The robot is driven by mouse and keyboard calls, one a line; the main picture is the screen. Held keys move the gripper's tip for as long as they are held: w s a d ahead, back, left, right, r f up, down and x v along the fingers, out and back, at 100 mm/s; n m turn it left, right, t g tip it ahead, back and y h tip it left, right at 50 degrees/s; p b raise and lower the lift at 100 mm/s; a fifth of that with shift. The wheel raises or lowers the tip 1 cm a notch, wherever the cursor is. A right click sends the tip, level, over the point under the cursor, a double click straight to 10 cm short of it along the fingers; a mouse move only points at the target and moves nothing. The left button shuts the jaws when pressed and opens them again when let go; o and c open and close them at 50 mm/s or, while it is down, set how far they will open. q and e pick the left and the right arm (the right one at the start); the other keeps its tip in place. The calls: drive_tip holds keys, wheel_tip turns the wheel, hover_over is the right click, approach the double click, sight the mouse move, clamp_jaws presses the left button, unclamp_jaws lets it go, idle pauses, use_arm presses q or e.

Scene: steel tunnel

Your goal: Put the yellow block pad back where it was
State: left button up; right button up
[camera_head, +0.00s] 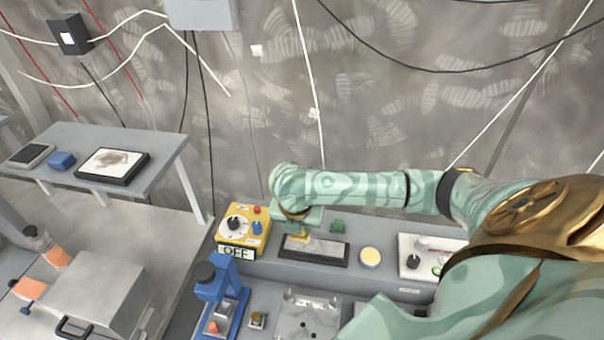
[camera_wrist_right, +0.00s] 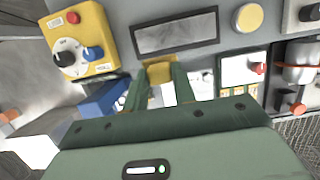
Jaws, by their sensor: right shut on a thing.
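My right gripper (camera_head: 299,229) reaches in from the right and is shut on a small yellow block pad (camera_wrist_right: 160,72). In the head view the pad (camera_head: 299,238) shows just under the gripper, against the back left part of a dark-framed grey plate (camera_head: 322,259). In the wrist view the pad sits between both fingertips, and the plate (camera_wrist_right: 176,34) shows beyond it. I cannot tell how high the pad is or whether it touches anything. My left gripper is not in view.
A yellow control box (camera_head: 240,230) with a dial and an OFF sign stands left of the plate. A round yellow pad (camera_head: 370,257) lies to its right, then a white panel (camera_head: 408,268). A blue press (camera_head: 222,296) stands nearer. A side table (camera_head: 95,140) is at left.

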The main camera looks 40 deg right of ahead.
drive_tip(key=w+d+f+b, duration=0.5)
drive_tip(key=w+d+f, duration=0.4)
drive_tip(key=shift+w+f, duration=0.1)
drive_tip(key=shift+w, duration=0.05)
drive_tip(key=shift+w+d+f, duration=0.1)
drive_tip(key=shift+f, duration=0.1)
drive_tip(key=shift+b+x, duration=0.65)
drive_tip(key=shift+x, duration=1)
drive_tip(key=shift+s+f, duration=0.15)
drive_tip(key=shift+s, duration=0.1)
drive_tip(key=o, duration=0.9)
drive_tip(key=shift+o, duration=0.2)
